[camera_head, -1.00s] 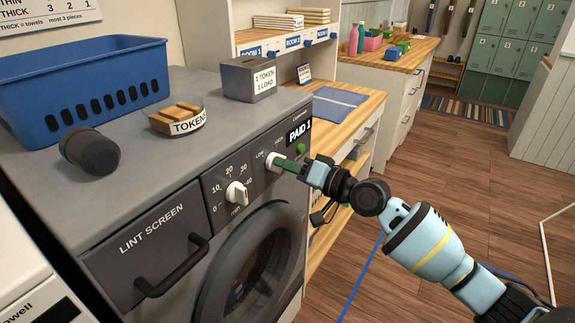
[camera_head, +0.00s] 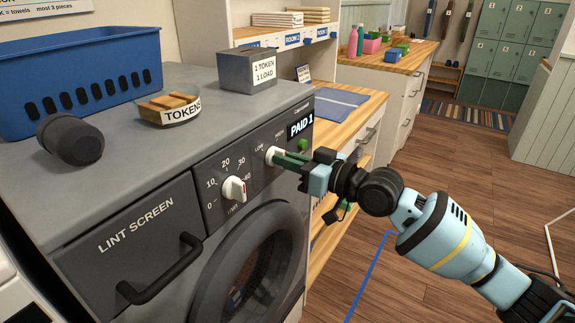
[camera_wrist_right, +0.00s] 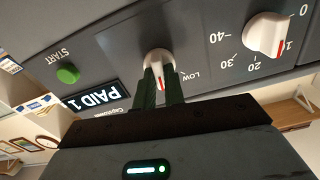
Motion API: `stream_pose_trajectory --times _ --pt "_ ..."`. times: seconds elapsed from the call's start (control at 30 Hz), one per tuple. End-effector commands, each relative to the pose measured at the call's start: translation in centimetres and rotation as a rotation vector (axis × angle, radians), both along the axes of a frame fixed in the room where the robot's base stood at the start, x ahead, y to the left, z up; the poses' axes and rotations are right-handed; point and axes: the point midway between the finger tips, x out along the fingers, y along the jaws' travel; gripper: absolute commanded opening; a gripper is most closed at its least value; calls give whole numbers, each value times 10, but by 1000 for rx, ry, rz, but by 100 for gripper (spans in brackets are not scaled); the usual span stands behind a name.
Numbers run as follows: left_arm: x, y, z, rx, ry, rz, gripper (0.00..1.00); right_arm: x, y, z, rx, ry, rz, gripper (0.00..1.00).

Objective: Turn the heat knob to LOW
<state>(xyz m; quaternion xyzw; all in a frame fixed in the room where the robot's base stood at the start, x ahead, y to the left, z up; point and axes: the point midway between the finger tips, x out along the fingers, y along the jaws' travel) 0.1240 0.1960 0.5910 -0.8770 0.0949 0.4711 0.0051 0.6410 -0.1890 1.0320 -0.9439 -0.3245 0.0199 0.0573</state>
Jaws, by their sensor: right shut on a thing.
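The heat knob (camera_head: 271,155) is a small white knob on the grey machine's front panel, below the PAID 1 display. It also shows in the right wrist view (camera_wrist_right: 158,60), where its red mark points toward my gripper, to one side of the LOW label (camera_wrist_right: 192,76). A second label by the knob is too small to read. My right gripper (camera_head: 279,158) is shut on the heat knob, with its dark green fingers on either side. Part of the knob is hidden between the fingers. My left gripper is not in view.
A white timer knob (camera_head: 233,189) sits left of the heat knob. The green start button (camera_head: 303,145) is on its right. The lint screen handle (camera_head: 162,270) sticks out lower left. A token bowl (camera_head: 169,118), token box (camera_head: 246,80) and blue basket (camera_head: 75,75) stand on top.

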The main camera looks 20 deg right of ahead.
Motion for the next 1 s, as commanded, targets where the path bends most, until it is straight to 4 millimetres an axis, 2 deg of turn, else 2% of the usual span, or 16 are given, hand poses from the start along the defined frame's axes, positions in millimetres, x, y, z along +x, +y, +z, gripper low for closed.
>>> stream_pose_trajectory --times 0.4,1.0 --pt "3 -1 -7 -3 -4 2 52 -1 1 1 -314 -246 0 0" --pt "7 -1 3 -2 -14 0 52 -2 2 2 -664 -521 -1 0"
